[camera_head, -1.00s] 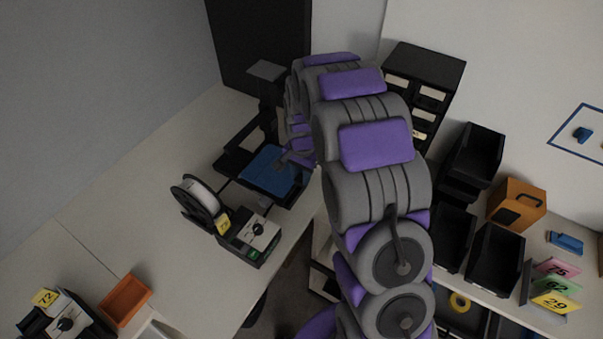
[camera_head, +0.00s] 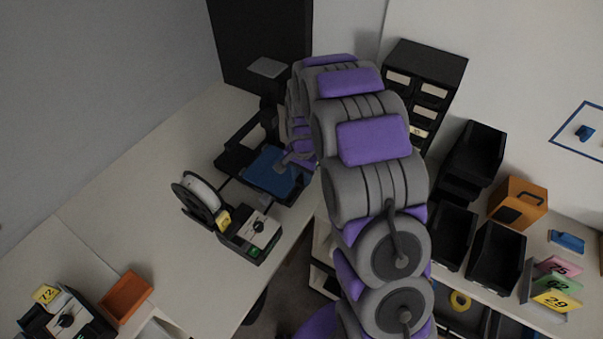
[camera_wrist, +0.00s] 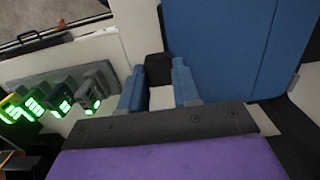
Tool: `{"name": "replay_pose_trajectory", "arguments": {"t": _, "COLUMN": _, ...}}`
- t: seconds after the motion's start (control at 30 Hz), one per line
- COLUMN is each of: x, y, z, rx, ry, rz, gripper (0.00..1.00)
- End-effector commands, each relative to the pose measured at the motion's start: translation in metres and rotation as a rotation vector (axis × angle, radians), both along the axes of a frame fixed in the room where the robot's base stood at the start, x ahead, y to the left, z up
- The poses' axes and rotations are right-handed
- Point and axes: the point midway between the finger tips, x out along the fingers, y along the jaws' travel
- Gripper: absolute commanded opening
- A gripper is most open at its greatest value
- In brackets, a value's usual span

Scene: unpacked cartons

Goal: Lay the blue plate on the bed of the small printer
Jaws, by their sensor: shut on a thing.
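The flat blue plate (camera_head: 266,174) is over the bed area of the small black printer (camera_head: 238,155) on the bench. In the wrist view the plate (camera_wrist: 225,45) fills the upper right. My gripper (camera_head: 290,163) is at the plate's right side and shut on it. Its two blue fingers (camera_wrist: 160,88) stand apart in the wrist view, with a dark and a pale part between them; the exact grip is unclear. The bed under the plate is hidden, so I cannot tell whether they touch.
A white spool (camera_head: 202,193) and a control box (camera_head: 252,237) stand at the printer's front. A second unit with a yellow 72 tag (camera_head: 45,294) and an orange tray (camera_head: 126,298) are at lower left. Black bins (camera_head: 497,258) and a drawer cabinet (camera_head: 428,75) stand right.

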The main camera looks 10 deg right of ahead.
Motion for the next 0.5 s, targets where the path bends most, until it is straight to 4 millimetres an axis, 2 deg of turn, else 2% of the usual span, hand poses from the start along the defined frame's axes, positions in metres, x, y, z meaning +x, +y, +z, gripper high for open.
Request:
{"name": "replay_pose_trajectory", "arguments": {"t": 0.17, "x": 0.0001, "y": -0.0001, "z": -0.0052, "rx": 0.000, "ry": 0.000, "rz": 0.000, "gripper": 0.00}}
{"name": "replay_pose_trajectory", "arguments": {"t": 0.2, "x": 0.0001, "y": -0.0001, "z": -0.0057, "rx": 0.000, "ry": 0.000, "rz": 0.000, "gripper": 0.32}}
{"name": "replay_pose_trajectory", "arguments": {"t": 0.5, "x": 0.0003, "y": 0.0000, "z": -0.0053, "rx": 0.000, "ry": -0.001, "rz": 0.000, "gripper": 0.61}}
